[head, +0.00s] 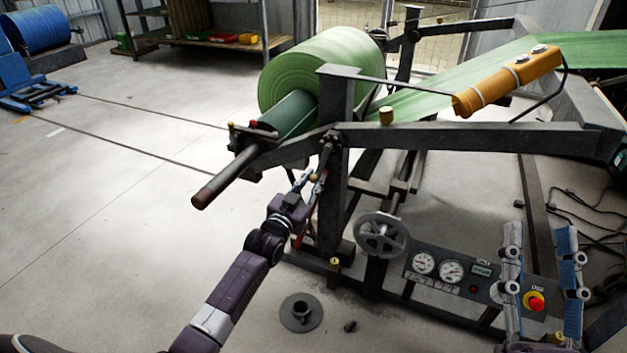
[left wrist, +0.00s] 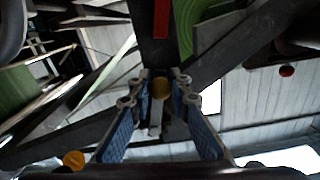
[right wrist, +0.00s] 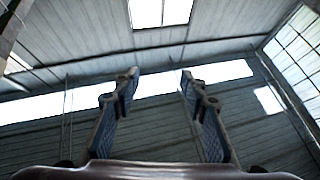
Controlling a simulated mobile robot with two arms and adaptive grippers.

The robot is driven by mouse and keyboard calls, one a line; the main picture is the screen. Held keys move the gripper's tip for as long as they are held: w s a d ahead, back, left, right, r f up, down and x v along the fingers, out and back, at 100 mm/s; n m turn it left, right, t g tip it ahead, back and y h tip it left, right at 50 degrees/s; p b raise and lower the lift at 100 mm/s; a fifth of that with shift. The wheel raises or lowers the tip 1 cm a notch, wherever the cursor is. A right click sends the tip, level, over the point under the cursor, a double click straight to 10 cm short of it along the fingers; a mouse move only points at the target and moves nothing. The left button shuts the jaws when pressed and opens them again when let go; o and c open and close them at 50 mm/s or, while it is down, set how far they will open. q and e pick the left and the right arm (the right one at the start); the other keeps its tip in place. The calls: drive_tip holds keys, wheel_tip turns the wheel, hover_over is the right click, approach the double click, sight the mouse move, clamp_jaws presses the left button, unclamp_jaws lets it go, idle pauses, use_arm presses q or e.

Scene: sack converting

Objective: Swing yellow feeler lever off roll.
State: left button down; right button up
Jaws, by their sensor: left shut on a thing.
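A green film roll (head: 322,66) sits on a dark shaft whose bare end (head: 224,176) sticks out to the front left. My left gripper (head: 312,182) is below the roll stand's post and beam. I cannot tell whether this knob belongs to the feeler lever; the lever's arm is not clear. My right gripper (head: 542,262) is at the lower right, apart from the stand. In the right wrist view its fingers (right wrist: 160,78) are apart and empty, pointing up.
A grey handwheel (head: 382,235) and a gauge panel (head: 456,272) with a red stop button (head: 536,303) are right of my left arm. A green web (head: 440,85) runs right from the roll, past an orange-yellow cylinder (head: 508,80). The floor at left is mostly clear.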

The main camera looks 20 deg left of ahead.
drive_tip(key=shift+w, duration=0.1)
use_arm(q)
drive_tip(key=d+n+p, duration=0.4)
drive_tip(key=n, duration=0.1)
drive_tip(key=shift+d+f, duration=0.2)
drive_tip(key=shift+d, duration=0.1)
use_arm(e)
wheel_tip(320, 180, down, 22)
drive_tip(key=d+g+h, duration=0.2)
drive_tip(key=g+h, duration=0.2)
drive_tip(key=g, duration=0.7)
drive_tip(key=shift+d+f+m+g, duration=0.2)
drive_tip(key=shift+d+m+g, duration=0.1)
drive_tip(key=shift+d+g, duration=0.1)
use_arm(q)
drive_tip(key=c, duration=1.8)
unclamp_jaws()
drive_tip(key=shift+o, duration=0.2)
drive_tip(key=shift+s, duration=0.1)
drive_tip(key=s, duration=1.1)
drive_tip(key=shift+s, duration=0.4)
